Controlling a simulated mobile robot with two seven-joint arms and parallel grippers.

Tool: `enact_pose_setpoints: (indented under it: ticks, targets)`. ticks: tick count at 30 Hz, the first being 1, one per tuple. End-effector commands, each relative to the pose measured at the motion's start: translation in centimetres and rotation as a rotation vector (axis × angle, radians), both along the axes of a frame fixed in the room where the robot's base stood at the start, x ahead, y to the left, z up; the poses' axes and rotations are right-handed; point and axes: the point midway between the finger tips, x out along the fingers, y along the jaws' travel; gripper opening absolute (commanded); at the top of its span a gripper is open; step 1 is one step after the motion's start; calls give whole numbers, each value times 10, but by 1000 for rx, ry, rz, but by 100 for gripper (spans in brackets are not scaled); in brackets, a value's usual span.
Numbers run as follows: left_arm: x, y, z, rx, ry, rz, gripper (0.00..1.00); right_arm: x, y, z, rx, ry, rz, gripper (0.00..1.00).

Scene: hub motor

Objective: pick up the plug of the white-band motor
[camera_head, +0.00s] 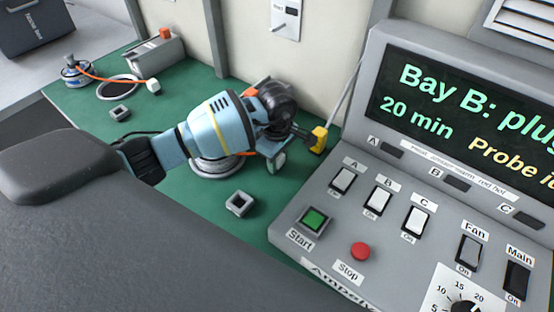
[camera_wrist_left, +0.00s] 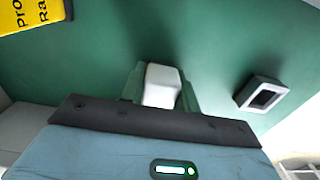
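My left gripper (camera_head: 276,162) is low over the green bench, right of the near motor. In the left wrist view its two fingers (camera_wrist_left: 162,88) stand close against both sides of a white plug (camera_wrist_left: 162,84), which fills the space between them. The plug also shows in the head view (camera_head: 280,161). The near motor (camera_head: 215,168) is mostly hidden under my forearm, so its band cannot be made out. An orange cable runs from its side toward the plug. My right gripper is not in view.
A small square socket (camera_head: 240,203) lies nearby on the bench. A yellow block (camera_head: 319,139) stands by the control panel (camera_head: 330,225). At the far left are another motor (camera_head: 75,73), its white plug (camera_head: 153,86), a second socket (camera_head: 120,113) and a grey box (camera_head: 152,55).

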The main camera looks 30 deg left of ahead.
Motion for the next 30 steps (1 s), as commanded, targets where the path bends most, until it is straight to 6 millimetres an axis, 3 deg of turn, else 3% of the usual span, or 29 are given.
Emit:
enact_pose_setpoints:
  ticks: [1,6,17,25,30]
  targets:
    - [0,0,0,0,0,0,24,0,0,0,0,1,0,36]
    - [0,0,0,0,0,0,2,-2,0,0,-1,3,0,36]
    - [1,1,5,1,-2,1,1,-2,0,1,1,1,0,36]
    - [1,1,34,1,-4,0,1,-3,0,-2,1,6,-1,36]
    - [-26,15,38,4,0,0,1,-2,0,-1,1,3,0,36]
